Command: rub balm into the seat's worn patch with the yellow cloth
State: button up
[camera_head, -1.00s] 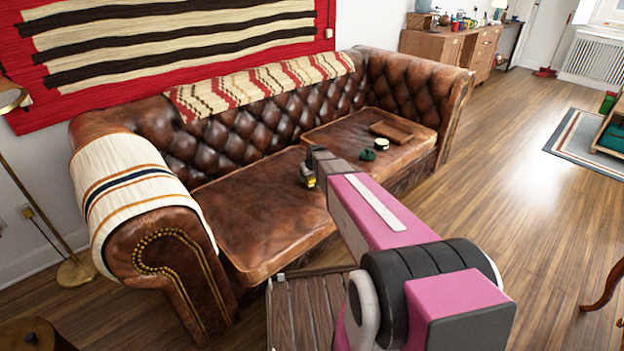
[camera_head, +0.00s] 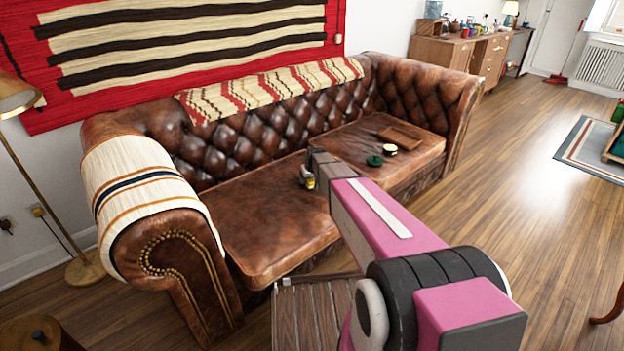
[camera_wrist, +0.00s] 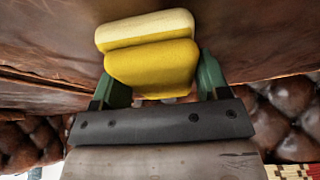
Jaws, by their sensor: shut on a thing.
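A brown leather sofa (camera_head: 262,222) with a tufted back stands in the middle of the head view, with two seat cushions. My gripper (camera_head: 308,179) is over the seat, near the join of the two cushions. It is shut on the folded yellow cloth (camera_wrist: 152,62), which fills the space between its green fingers in the wrist view. The cloth is at the leather (camera_wrist: 50,40); I cannot tell whether it touches. An open round tin (camera_head: 389,149), pale inside, and a dark green lid (camera_head: 375,161) lie on the right cushion. I cannot clearly make out the worn patch.
A flat brown object (camera_head: 400,136) lies on the right cushion behind the tin. A striped throw (camera_head: 140,190) covers the left armrest, another (camera_head: 270,88) the backrest. A slatted wooden table (camera_head: 310,315) stands in front. A floor lamp (camera_head: 50,180) is at left. Floor is open at right.

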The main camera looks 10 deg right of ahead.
aim_at(312, 182)
jog(key=shift+s+a+f, duration=0.1)
jog(key=shift+s+a, duration=0.5)
jog(key=shift+a, duration=0.2)
jog(key=shift+s+d+r, duration=0.1)
jog(key=shift+s+d, duration=0.45)
jog(key=shift+s, duration=0.2)
jog(key=shift+s+d+r, duration=0.1)
jog(key=shift+s+d, duration=0.4)
jog(key=shift+s, duration=0.25)
jog(key=shift+s+d+f, duration=0.1)
jog(key=shift+s+d, duration=0.55)
jog(key=shift+s, duration=0.35)
jog(key=shift+s+d+f, duration=0.1)
jog(key=shift+s+d, duration=0.6)
jog(key=shift+s, duration=0.25)
jog(key=shift+s+d, duration=0.65)
jog(key=shift+s, duration=0.35)
jog(key=shift+s+a, duration=0.45)
jog(key=shift+a, duration=0.2)
jog(key=shift+s+a, duration=0.4)
jog(key=shift+a, duration=0.2)
jog(key=shift+w+a+r, duration=0.1)
jog(key=shift+w+a, duration=0.4)
jog(key=shift+w, duration=0.35)
jog(key=shift+w+a+r, duration=0.1)
jog(key=shift+w+a, duration=0.4)
jog(key=shift+w, duration=0.3)
